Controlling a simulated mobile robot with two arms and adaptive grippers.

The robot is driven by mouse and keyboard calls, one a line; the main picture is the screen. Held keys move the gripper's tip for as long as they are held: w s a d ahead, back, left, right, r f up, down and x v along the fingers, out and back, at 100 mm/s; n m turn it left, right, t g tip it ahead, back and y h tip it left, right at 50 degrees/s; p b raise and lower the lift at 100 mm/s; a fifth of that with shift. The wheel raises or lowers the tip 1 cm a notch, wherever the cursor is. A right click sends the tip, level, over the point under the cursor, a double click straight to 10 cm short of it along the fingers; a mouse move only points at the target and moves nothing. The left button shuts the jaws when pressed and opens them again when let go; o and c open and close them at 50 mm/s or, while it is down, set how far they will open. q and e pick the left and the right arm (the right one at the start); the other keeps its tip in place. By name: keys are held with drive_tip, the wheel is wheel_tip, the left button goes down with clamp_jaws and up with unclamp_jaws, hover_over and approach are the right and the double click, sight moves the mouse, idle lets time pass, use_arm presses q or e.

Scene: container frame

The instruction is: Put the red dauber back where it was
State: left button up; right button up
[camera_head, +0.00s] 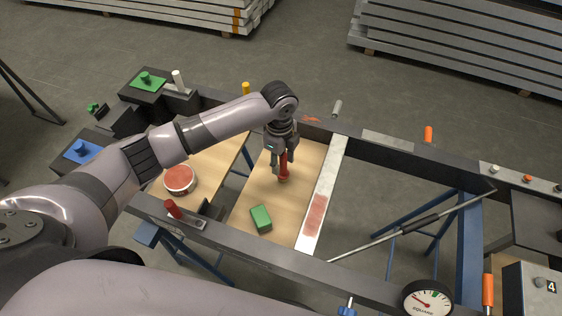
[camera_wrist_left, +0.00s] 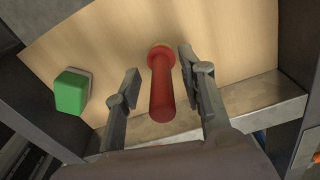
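The red dauber (camera_head: 283,166) stands on a pale wooden board (camera_head: 247,205), its handle pointing up. My left gripper (camera_head: 280,160) is over it with a finger on each side. In the left wrist view the dauber (camera_wrist_left: 162,88) is between the open fingers (camera_wrist_left: 160,75), with gaps visible on both sides, the wider one on the left. Its lower end has a tan ring at the board. A round tin with a red top (camera_head: 180,178) lies on another board to the left. A metal strip (camera_head: 330,175) right of the dauber bears a red patch (camera_head: 315,215). My right gripper is not in view.
A green block (camera_head: 261,218) lies on the same board; it also shows in the wrist view (camera_wrist_left: 71,92). A red peg (camera_head: 172,208) stands at the frame's near left edge. A dark frame surrounds the boards. A dial gauge (camera_head: 428,299) is at the bottom right.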

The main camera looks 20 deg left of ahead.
use_arm(q)
wheel_tip(320, 180, up, 11)
drive_tip(key=shift+a+b, duration=0.15)
drive_tip(key=shift+b, duration=0.15)
idle(0.4)
